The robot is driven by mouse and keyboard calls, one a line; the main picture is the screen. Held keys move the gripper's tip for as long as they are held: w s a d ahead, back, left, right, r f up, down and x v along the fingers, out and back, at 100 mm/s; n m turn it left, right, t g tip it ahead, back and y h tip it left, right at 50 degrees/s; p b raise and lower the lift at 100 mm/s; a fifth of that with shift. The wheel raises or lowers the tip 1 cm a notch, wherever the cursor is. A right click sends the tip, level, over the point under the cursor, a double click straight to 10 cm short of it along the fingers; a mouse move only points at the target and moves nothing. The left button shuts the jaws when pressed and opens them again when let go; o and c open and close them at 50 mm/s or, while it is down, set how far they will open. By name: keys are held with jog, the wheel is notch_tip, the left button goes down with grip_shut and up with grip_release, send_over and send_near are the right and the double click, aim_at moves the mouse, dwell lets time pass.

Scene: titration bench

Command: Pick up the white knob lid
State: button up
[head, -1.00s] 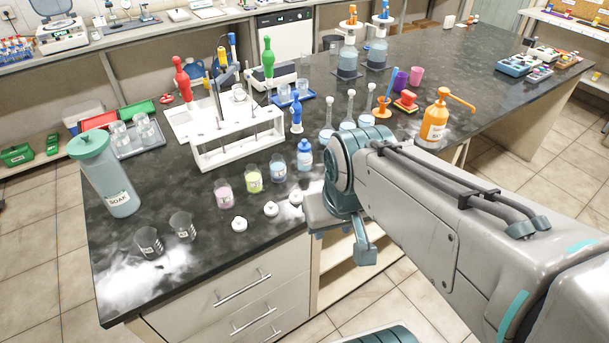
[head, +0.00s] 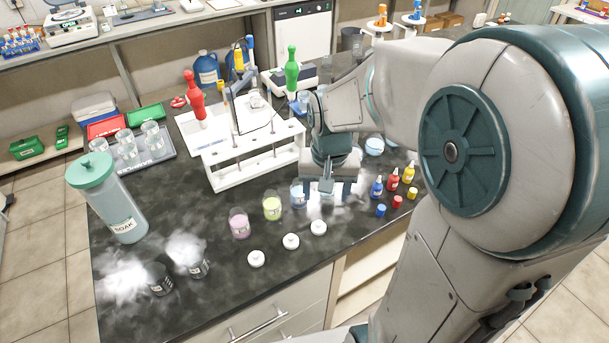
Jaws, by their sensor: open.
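Three white knob lids lie in a row near the bench's front edge: a left one (head: 256,259), a middle one (head: 291,241) and a right one (head: 318,227). They look alike, each a round white disc with a small knob on top. My gripper (head: 327,188) is open and points down over the bench, behind the right lid and apart from it. Its fingers are small in the picture, and no object shows between them. Beakers with pink liquid (head: 239,224) and yellow-green liquid (head: 272,206) stand behind the lids.
A white rack (head: 255,158) stands behind my gripper. Small dropper bottles (head: 393,180) with loose coloured caps (head: 397,201) are to the right. A soak bottle (head: 110,205) and misty beakers (head: 160,279) stand left. My arm hides the bench's right side.

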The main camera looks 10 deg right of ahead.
notch_tip(320, 180, down, 3)
jog(key=w+m, duration=0.1)
jog(key=w, duration=0.2)
send_over(319, 222)
jog(key=shift+g, duration=0.4)
jog(key=f, duration=0.5)
jog(key=f+p, duration=0.1)
jog(key=f, duration=0.2)
jog(key=shift+s+f, duration=0.25)
jog(key=shift+s, duration=0.15)
jog(key=shift+w+f+p, duration=0.2)
jog(key=shift+f+p, duration=0.1)
jog(key=shift+f, duration=1.05)
jog(key=shift+w+f+p, duration=0.2)
jog(key=shift+f+p, duration=0.1)
jog(key=shift+f, duration=1)
jog(key=c, duration=1)
